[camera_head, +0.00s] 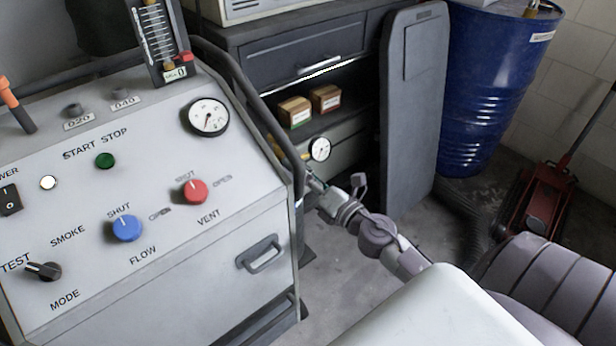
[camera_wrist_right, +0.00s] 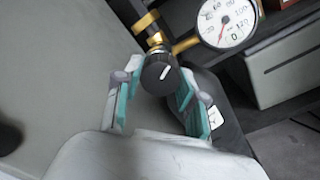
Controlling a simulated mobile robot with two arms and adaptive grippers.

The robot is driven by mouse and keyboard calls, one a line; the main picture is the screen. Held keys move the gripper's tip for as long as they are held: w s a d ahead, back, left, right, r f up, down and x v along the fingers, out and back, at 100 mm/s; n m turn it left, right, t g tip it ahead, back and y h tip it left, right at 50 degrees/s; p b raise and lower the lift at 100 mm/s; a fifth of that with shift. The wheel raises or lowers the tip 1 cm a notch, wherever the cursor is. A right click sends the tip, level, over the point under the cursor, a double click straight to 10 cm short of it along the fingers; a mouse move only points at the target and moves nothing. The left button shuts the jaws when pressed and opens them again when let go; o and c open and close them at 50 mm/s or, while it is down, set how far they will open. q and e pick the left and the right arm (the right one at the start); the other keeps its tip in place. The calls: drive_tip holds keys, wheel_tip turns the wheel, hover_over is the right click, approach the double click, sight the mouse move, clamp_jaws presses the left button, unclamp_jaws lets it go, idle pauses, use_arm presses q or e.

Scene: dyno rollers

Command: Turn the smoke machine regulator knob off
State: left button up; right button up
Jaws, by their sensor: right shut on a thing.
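The black regulator knob (camera_wrist_right: 160,73) with a white pointer mark sits on brass fittings (camera_wrist_right: 150,32) beside the smoke machine (camera_head: 150,250). In the right wrist view my right gripper (camera_wrist_right: 158,85) has its teal-padded fingers on either side of the knob, shut on it. In the head view my right gripper (camera_head: 316,182) reaches the machine's right side, just below the regulator gauge (camera_head: 320,149). The knob itself is hidden there. The white gauge also shows in the right wrist view (camera_wrist_right: 227,22), with a red needle. My left gripper is not in view.
The machine's panel carries a blue flow knob (camera_head: 126,228), a red vent knob (camera_head: 194,191) and a black mode knob (camera_head: 43,271). A dark tube rail (camera_head: 297,160) runs along its right edge. A grey creeper board (camera_head: 414,110), blue drum (camera_head: 494,85) and red jack (camera_head: 537,205) stand behind.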

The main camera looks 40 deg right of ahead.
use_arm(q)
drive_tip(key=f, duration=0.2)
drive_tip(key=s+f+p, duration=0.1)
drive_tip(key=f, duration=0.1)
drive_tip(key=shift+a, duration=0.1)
use_arm(e)
drive_tip(key=n, duration=1.3)
drive_tip(key=shift+f+g, duration=0.15)
drive_tip(key=shift+g, duration=0.15)
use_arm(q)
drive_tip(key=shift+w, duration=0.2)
use_arm(e)
drive_tip(key=o, duration=1.1)
drive_tip(key=shift+d, duration=0.1)
drive_tip(key=shift+o, duration=0.2)
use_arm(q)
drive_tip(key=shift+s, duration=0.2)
use_arm(e)
drive_tip(key=s+d, duration=0.1)
drive_tip(key=s, duration=1.1)
drive_tip(key=shift+d, duration=0.2)
